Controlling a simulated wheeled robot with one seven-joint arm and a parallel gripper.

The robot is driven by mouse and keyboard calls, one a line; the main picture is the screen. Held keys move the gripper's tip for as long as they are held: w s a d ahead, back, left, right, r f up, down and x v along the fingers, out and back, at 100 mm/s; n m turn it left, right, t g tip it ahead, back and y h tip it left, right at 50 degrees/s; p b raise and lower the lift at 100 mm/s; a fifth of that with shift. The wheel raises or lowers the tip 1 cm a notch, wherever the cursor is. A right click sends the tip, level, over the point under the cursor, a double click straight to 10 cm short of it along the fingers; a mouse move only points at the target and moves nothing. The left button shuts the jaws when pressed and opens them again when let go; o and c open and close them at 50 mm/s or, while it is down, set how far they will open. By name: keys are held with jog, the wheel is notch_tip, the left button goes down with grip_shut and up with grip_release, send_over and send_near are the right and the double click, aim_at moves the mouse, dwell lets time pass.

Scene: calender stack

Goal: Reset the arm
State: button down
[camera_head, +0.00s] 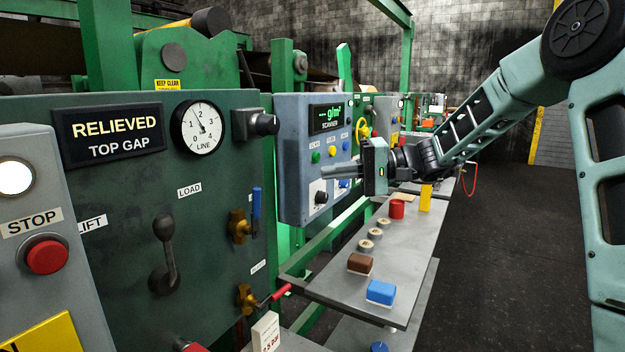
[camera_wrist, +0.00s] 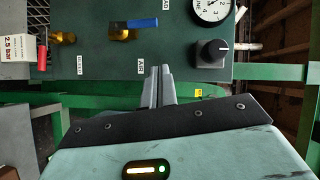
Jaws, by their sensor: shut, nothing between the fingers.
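My gripper (camera_head: 340,171) is shut and empty in the head view, with its fingers pointing left in front of the grey-blue scanner box (camera_head: 293,142). My arm reaches in from the right, bent at its upper joint. In the wrist view my gripper (camera_wrist: 160,72) shows its two fingers close together, pointing toward the green panel (camera_wrist: 180,50). I cannot tell whether the fingertips touch anything in the head view; nothing is held.
A grey shelf (camera_head: 335,285) below my gripper bears a blue block (camera_head: 381,292), a brown block (camera_head: 360,263), a red cylinder (camera_head: 397,208) and a yellow block (camera_head: 425,197). Left is a green panel with a gauge (camera_head: 198,128), a lever (camera_head: 165,255) and valves. Dark floor (camera_head: 500,260) lies open at right.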

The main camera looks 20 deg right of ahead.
jog(key=s+a+f+n+g+h, duration=0.25)
jog(key=s+a+f+g, duration=0.2)
jog(key=s+a, duration=0.35)
jog(key=s+a+f+n+g+h, duration=0.1)
jog(key=s+a+f+g+h, duration=0.35)
jog(key=s+a, duration=0.35)
jog(key=s+f+n+t+h, duration=0.1)
jog(key=s+f+n+h, duration=0.2)
jog(key=s, duration=0.5)
jog(key=s+f+n+t+h+p, duration=0.1)
jog(key=s+f+n+t+h, duration=0.1)
jog(key=s+h, duration=0.3)
jog(key=s+f+n, duration=0.1)
jog(key=s, duration=0.3)
jog(key=shift+s+d+f, duration=0.2)
jog(key=shift+f, duration=0.05)
